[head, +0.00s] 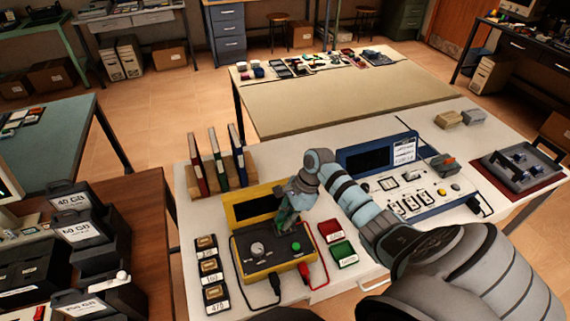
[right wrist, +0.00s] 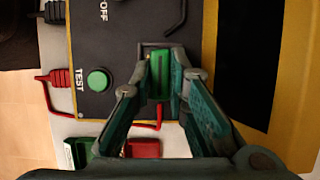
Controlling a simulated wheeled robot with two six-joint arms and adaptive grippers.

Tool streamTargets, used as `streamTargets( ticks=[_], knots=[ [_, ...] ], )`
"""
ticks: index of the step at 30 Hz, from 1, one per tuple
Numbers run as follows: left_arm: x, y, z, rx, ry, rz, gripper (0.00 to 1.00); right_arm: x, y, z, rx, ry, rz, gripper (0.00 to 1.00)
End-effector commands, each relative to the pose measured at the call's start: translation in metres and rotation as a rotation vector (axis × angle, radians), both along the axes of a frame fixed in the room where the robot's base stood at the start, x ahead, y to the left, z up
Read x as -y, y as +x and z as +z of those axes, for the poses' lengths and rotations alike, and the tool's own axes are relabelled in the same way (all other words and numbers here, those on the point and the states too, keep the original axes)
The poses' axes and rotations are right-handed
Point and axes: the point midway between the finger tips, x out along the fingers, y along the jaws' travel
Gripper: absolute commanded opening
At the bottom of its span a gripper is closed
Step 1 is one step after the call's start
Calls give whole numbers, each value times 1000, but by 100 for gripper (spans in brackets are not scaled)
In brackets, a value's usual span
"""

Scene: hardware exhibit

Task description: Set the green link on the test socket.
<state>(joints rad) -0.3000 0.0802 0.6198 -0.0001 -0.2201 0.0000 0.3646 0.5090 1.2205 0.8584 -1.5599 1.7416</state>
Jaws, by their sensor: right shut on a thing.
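The yellow tester (head: 262,273) stands on the pale table, with a dark top, a grey knob and a green TEST button (right wrist: 97,80). My right gripper (head: 287,219) reaches down over the back of its top. In the right wrist view my right gripper (right wrist: 163,62) is shut on the green link (right wrist: 158,88), which shows between its fingers. The link is at the test socket (right wrist: 144,46), a grey outline partly hidden by the fingers. I cannot tell whether the link touches the socket or is just above it. My left gripper is not in view.
A red block (head: 329,231) and a green block (head: 343,254) with labels lie right of the tester. Several labelled pieces (head: 210,267) lie to its left. Upright binders (head: 217,155) stand behind. A blue tester (head: 405,190) and a grey tray (head: 522,168) are at right.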

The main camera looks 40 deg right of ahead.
Motion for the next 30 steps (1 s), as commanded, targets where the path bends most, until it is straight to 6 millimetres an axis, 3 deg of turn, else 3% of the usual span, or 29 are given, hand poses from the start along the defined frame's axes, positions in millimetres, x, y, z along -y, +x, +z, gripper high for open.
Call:
streamTargets(
  ticks=[30],
  knots=[
    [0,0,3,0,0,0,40,0,0,-4,-1,0,0,0]
  ],
)
